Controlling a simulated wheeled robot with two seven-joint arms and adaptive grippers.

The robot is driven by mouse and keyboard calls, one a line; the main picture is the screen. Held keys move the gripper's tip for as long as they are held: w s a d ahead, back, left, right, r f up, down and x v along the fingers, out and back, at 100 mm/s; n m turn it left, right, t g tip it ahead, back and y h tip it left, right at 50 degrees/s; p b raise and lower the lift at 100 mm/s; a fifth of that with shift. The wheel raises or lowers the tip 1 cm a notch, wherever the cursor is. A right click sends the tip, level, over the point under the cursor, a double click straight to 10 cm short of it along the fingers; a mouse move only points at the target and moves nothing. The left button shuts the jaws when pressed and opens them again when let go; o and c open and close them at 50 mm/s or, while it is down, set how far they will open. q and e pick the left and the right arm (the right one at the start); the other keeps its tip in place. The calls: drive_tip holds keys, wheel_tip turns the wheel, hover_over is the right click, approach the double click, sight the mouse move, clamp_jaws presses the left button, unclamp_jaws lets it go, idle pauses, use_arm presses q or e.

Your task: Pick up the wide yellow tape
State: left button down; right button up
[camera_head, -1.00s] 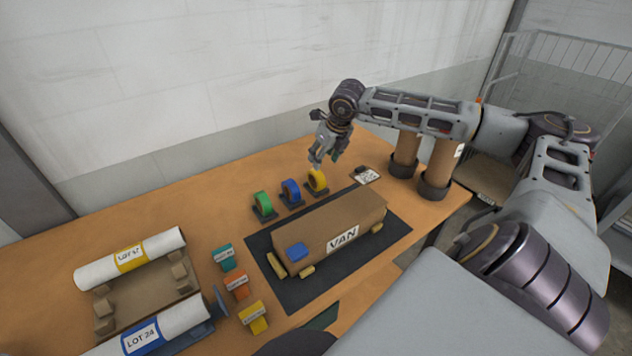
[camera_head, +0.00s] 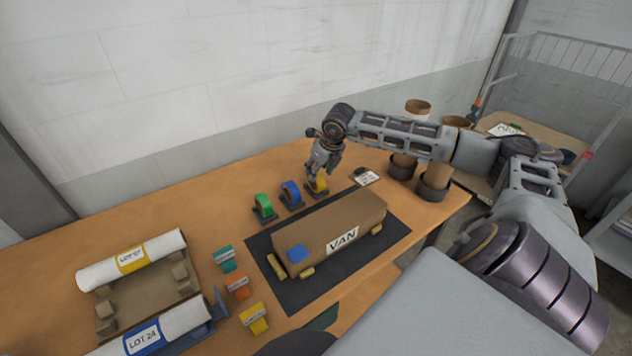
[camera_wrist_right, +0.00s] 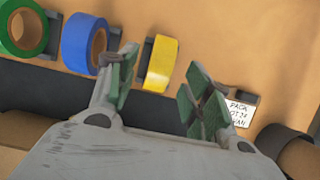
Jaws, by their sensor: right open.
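The wide yellow tape (camera_head: 320,184) is a roll standing upright in a dark holder at the back of the table, rightmost of three rolls. In the right wrist view the yellow tape (camera_wrist_right: 161,64) lies between the lines of the two fingers, just beyond the left finger's tip. My right gripper (camera_head: 318,172) is open and empty, pointing down at the tape and covering part of its top in the head view. Its green-padded fingers (camera_wrist_right: 158,85) show apart in the wrist view. I cannot tell whether a finger touches the roll. My left gripper is not in view.
A blue roll (camera_head: 291,193) and a green roll (camera_head: 263,205) stand close to the left. A brown VAN block (camera_head: 335,225) lies on a dark mat in front. A label card (camera_head: 366,178) and cardboard tubes (camera_head: 435,178) are to the right.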

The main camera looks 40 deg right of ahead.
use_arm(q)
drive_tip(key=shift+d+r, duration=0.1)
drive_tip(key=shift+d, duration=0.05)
use_arm(e)
drive_tip(key=shift+x, duration=1.1)
drive_tip(key=shift+w+f, duration=0.1)
drive_tip(key=shift+f, duration=0.05)
drive_tip(key=shift+w+p+x, duration=0.2)
drive_tip(key=shift+p+x, duration=0.3)
drive_tip(key=shift+x, duration=1.45)
drive_tip(key=shift+w+f, duration=0.25)
drive_tip(key=shift+f, duration=0.1)
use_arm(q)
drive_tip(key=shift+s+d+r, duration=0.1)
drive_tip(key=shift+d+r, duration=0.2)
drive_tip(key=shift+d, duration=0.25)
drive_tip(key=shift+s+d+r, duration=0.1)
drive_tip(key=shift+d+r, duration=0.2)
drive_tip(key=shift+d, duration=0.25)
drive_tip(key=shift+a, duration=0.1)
